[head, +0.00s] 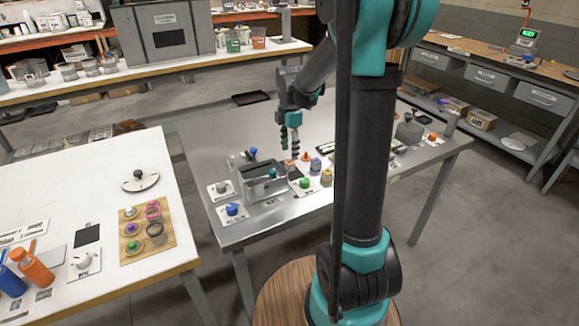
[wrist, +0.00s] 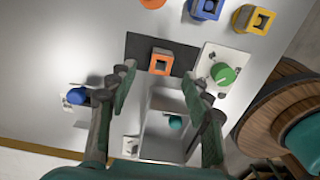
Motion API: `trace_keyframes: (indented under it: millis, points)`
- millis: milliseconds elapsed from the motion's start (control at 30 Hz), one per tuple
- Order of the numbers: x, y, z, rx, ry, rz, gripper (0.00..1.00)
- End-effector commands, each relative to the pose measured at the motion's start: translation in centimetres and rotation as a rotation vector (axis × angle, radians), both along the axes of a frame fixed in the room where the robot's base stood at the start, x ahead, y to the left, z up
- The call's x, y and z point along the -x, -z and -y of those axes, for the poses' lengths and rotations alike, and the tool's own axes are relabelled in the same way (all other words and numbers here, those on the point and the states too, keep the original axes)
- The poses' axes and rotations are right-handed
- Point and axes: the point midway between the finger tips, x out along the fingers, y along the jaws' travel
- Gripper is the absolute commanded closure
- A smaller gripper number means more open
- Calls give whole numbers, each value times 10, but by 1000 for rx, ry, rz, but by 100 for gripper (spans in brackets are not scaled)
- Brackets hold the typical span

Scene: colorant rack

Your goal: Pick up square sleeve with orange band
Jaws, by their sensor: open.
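The square sleeve with the orange band (wrist: 160,61) stands on a dark mat (wrist: 135,48) in the wrist view, its square opening showing. My gripper (wrist: 159,78) is open and empty, with one fingertip to the left of the sleeve and one to the right in the picture. No contact with the sleeve shows. In the head view my gripper (head: 290,152) points down over the metal table, and the sleeve (head: 289,165) shows small just below the fingertips, partly hidden.
A grey open box (wrist: 165,125) with a teal knob inside lies between my fingers' lower parts in the wrist view. A green knob (wrist: 223,73) on a white plate is to the right, a blue knob (wrist: 77,96) to the left. Blue (wrist: 205,9) and yellow (wrist: 253,18) square sleeves stand above.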

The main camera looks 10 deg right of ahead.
Motion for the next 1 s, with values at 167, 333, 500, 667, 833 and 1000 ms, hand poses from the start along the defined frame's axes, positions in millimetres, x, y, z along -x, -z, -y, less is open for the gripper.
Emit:
trace_keyframes:
  millis: [167,333,500,667,833,1000]
  points:
    - [0,10,0,0,0,0,50]
    - [1,30,-1,0,0,0,50]
    - [1,52,-1,0,0,0,50]
    - [2,60,-1,0,0,0,50]
    - [2,60,-1,0,1,0,50]
    - [2,59,-1,0,1,0,69]
